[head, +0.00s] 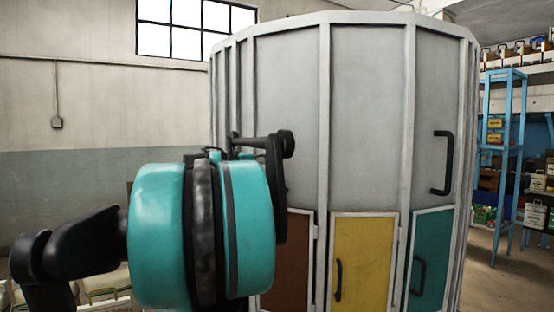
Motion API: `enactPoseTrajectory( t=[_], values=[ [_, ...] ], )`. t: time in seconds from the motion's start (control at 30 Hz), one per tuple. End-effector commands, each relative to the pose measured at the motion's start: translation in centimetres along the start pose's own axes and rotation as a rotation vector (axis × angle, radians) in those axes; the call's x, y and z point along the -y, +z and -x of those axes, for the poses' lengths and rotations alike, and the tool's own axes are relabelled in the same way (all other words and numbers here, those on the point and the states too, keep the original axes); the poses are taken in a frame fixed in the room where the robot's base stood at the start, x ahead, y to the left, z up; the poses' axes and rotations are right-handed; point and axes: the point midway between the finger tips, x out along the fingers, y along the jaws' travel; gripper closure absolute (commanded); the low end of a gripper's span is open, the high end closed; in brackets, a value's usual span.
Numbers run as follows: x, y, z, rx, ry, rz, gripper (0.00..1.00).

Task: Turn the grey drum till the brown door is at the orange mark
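The grey drum (366,120) stands upright in the middle and right of the head view, with tall grey panels between raised ribs. Its brown door (296,265) is low on the side facing me, left of a yellow door (365,258), and partly hidden by my arm. A black bar handle (447,163) is on an upper right panel. My gripper (262,143) is in front of the drum's left part, mostly hidden behind my turquoise wrist. I cannot tell if it touches the drum or whether its fingers are open. No orange mark is visible.
A teal door (434,250) is right of the yellow one. A blue shelf frame (507,150) with boxes stands behind at the far right. Floor (500,285) shows clear at the lower right. A wall with a window (185,28) is behind on the left.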

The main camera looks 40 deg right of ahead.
Motion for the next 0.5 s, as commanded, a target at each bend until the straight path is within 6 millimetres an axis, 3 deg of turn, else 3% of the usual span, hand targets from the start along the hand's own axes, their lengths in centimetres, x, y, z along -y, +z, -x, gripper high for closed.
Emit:
enactPoseTrajectory(
  t=[0.2, 0.5],
  values=[
    [-0.1, 0.0, 4.2, 0.000, 0.005, 0.000, 0.61],
    [-0.1, 0.0, 6.7, 0.000, 0.003, 0.000, 0.61]
  ],
)
